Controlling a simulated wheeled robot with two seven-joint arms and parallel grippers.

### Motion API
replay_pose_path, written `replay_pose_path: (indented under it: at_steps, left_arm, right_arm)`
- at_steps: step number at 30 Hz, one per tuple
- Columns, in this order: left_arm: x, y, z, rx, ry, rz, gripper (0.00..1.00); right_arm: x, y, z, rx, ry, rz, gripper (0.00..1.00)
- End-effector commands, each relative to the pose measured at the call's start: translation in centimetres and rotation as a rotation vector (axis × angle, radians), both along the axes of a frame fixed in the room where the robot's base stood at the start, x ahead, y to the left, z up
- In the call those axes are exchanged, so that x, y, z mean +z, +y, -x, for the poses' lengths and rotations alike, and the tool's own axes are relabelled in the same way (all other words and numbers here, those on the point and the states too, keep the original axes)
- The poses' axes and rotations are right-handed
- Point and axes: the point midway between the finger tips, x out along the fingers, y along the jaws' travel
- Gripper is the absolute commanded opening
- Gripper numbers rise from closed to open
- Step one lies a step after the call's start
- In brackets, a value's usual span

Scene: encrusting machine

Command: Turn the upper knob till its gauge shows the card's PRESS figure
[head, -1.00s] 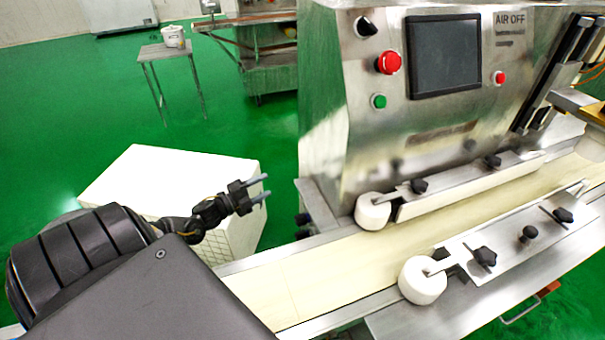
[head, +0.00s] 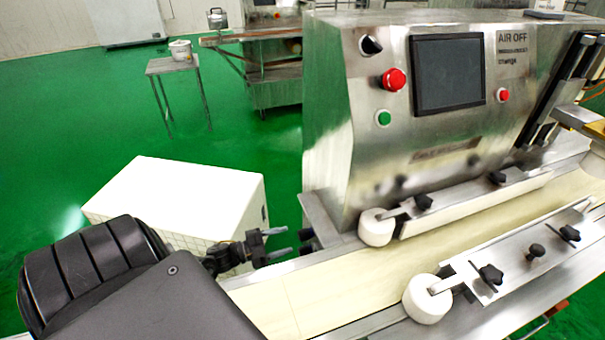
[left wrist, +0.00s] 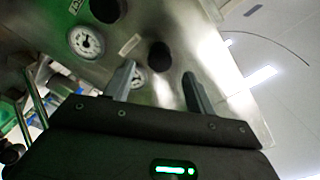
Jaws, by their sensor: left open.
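My left gripper (head: 284,241) is open and empty beside the machine's left end, just left of small dark knobs (head: 308,234) seen edge-on. In the left wrist view its two fingers (left wrist: 158,88) point at a steel panel. Between and beyond them is a black knob (left wrist: 160,55); a second black knob (left wrist: 107,10) is at the top edge. A round white gauge (left wrist: 86,42) is at the left, and another gauge (left wrist: 137,78) is partly hidden by a finger. I cannot tell which knob is the upper one. The gauge readings and card are not legible. My right gripper is out of view.
The steel machine (head: 385,160) carries a dark screen, a red button (head: 394,79) and a green button (head: 383,118). A pale conveyor belt (head: 310,290) runs along its front. A white box (head: 180,195) stands behind my left arm.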

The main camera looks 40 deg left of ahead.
Motion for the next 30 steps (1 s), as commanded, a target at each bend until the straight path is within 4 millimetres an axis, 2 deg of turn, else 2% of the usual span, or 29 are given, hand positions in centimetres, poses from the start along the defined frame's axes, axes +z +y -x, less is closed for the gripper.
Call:
replay_pose_path:
  at_steps: [3, 9, 15, 23, 30]
  left_arm:
    - [0.2, -1.1, -2.2, 0.001, -0.004, 0.002, 0.55]
    - [0.1, -2.5, -4.8, -0.001, -0.002, 0.000, 0.55]
    - [0.0, -3.1, -6.0, 0.000, -0.001, -0.002, 0.55]
    - [0.0, -3.2, -6.0, -0.001, 0.000, -0.001, 0.55]
    - [0.0, -3.2, -6.0, -0.001, 0.000, -0.001, 0.27]
  right_arm:
    - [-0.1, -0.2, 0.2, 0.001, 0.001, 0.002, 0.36]
    - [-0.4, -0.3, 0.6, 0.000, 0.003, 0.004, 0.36]
    - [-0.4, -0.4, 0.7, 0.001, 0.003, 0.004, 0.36]
    - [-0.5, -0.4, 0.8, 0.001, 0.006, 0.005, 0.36]
    - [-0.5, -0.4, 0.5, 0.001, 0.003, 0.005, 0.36]
